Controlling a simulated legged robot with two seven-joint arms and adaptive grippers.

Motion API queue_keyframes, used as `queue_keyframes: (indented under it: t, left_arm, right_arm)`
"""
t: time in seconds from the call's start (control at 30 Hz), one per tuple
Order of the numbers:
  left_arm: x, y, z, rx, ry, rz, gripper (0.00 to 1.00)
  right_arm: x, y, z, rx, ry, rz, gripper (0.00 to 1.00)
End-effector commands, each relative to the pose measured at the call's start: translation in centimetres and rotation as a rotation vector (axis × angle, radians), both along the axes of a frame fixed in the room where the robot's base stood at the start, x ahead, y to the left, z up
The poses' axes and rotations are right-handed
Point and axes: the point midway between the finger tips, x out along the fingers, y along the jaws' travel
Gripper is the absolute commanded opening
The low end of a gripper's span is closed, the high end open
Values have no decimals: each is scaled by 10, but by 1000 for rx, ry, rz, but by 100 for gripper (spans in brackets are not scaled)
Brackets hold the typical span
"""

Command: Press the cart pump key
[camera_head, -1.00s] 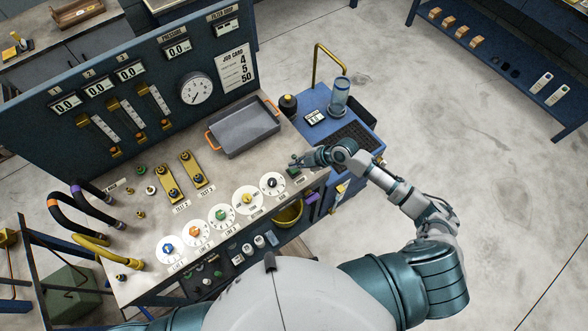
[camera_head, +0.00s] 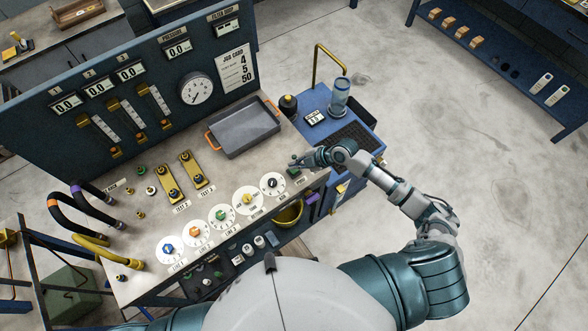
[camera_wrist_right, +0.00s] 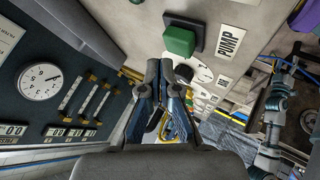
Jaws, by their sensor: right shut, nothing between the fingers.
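The pump key is a green square button (camera_head: 293,172) on a dark base at the right end of the bench. In the right wrist view the green key (camera_wrist_right: 180,40) lies just beyond the fingertips, with a PUMP label (camera_wrist_right: 230,41) beside it. My right gripper (camera_head: 297,162) is shut and empty, low over the bench beside the key. Its two fingers also show in the right wrist view (camera_wrist_right: 160,70). I cannot tell whether the fingertips touch the key.
Numbered white dials (camera_head: 245,200) line the bench's front edge. A grey tray (camera_head: 242,128) with orange handles lies behind. A blue cart (camera_head: 312,98) stands at the bench's right, carrying a clear cylinder (camera_head: 340,97) and a small display (camera_head: 315,117). Open floor lies further right.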

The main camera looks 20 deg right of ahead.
Motion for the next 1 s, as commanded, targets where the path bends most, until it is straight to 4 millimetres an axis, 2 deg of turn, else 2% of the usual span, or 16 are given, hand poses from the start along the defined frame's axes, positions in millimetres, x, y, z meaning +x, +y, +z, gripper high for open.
queue_keyframes:
  t: [0.2, 1.0]
  left_arm:
    - [-1, 0, -7, 0, 1, 0, 59]
    - [-1, 0, -12, -1, 2, 0, 59]
  right_arm:
    - [-1, 0, -8, 0, 1, 1, 0]
    - [-1, 0, -13, 0, 0, 0, 0]
